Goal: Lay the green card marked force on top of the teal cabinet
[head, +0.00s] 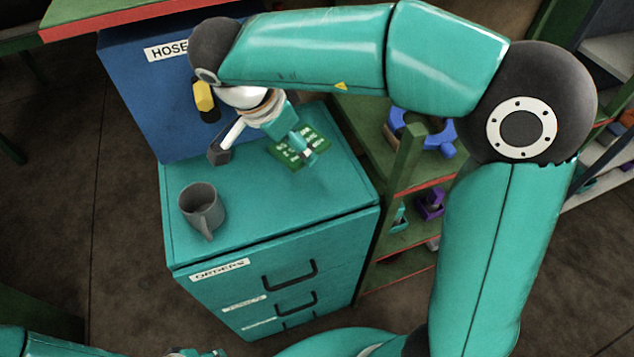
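The teal cabinet (245,225) stands in the middle, with a label reading ORDERS and dark drawer handles on its front. A green card (287,158) with white print lies on its top near the back right; I cannot read the print clearly. My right gripper (262,157) is over the cabinet top with its fingers spread wide. Its right finger covers part of the card; I cannot tell whether it touches it. My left arm shows at the bottom left, and only a sliver of what looks like my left gripper (190,352) shows at the bottom edge.
A blue cabinet (140,95) labelled HOSE stands behind. A green shelf (415,150) with blue and purple parts stands to the right. The cabinet top's front middle is clear.

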